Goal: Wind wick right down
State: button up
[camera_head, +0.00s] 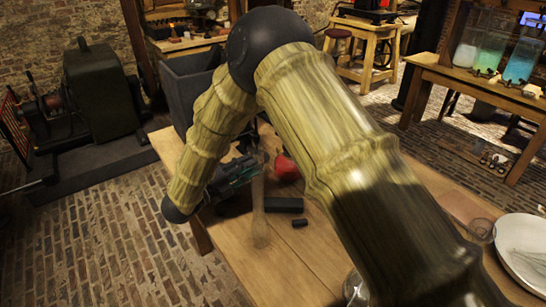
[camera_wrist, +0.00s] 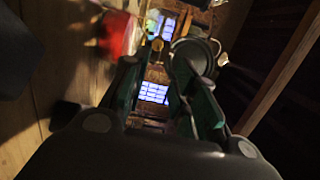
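My gripper (camera_wrist: 160,88) shows in the wrist view with its two dark green fingers apart and a gap between them. In the head view my gripper (camera_head: 236,170) is low over the wooden table, partly behind my arm. A red object (camera_head: 286,167) is just right of it, and a red object also shows at the upper left of the wrist view (camera_wrist: 120,34). A grey-green round rim (camera_wrist: 198,52) shows beside the right finger. I cannot make out a wick or its winding knob. A tall translucent glass-like shape (camera_head: 260,215) stands near the gripper on the table.
A dark block (camera_head: 284,205) and a small dark cylinder (camera_head: 300,223) lie on the wooden table (camera_head: 275,265). Jars of coloured liquid (camera_head: 490,52) stand on a table behind.

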jog(key=p+x, duration=0.1)
jog(key=x, duration=1)
jog(key=shift+w+f+p, duration=0.25)
jog(key=shift+f+p, duration=0.1)
jog(key=shift+a, duration=0.1)
grip_shut()
